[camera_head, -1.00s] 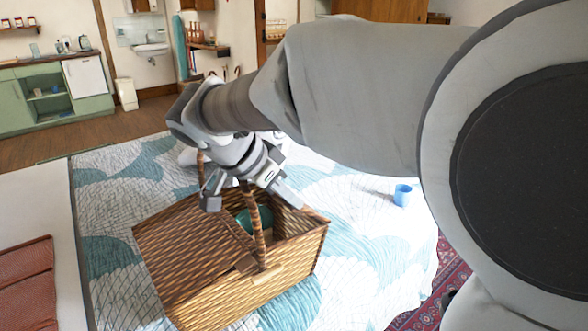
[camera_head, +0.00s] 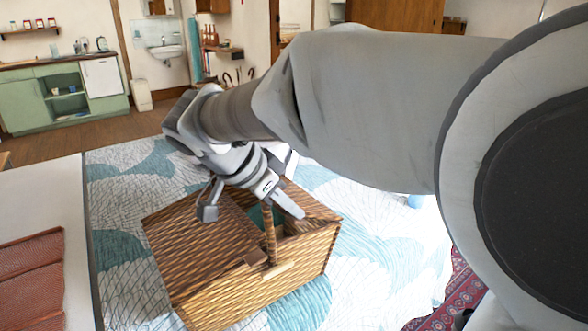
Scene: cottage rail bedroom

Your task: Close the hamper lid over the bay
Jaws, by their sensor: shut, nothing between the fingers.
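The wicker hamper (camera_head: 232,292) stands on the bed, with a tall handle (camera_head: 269,235) arching over its middle. A flat lid panel (camera_head: 190,245) covers its left half and looks down. The right bay is at least partly open, and a teal item (camera_head: 257,215) shows inside, partly hidden by the handle and my gripper. I cannot clearly tell the right lid from the bay's wall. My gripper (camera_head: 249,209) is over the hamper beside the handle, with nothing held. One finger is left of the handle and one right of it in the picture; contact cannot be told.
The bed (camera_head: 120,185) has a white and teal patterned cover, with free room around the hamper. A pale surface with a reddish-brown item (camera_head: 30,280) is at left. Green cabinets (camera_head: 62,98) stand far back.

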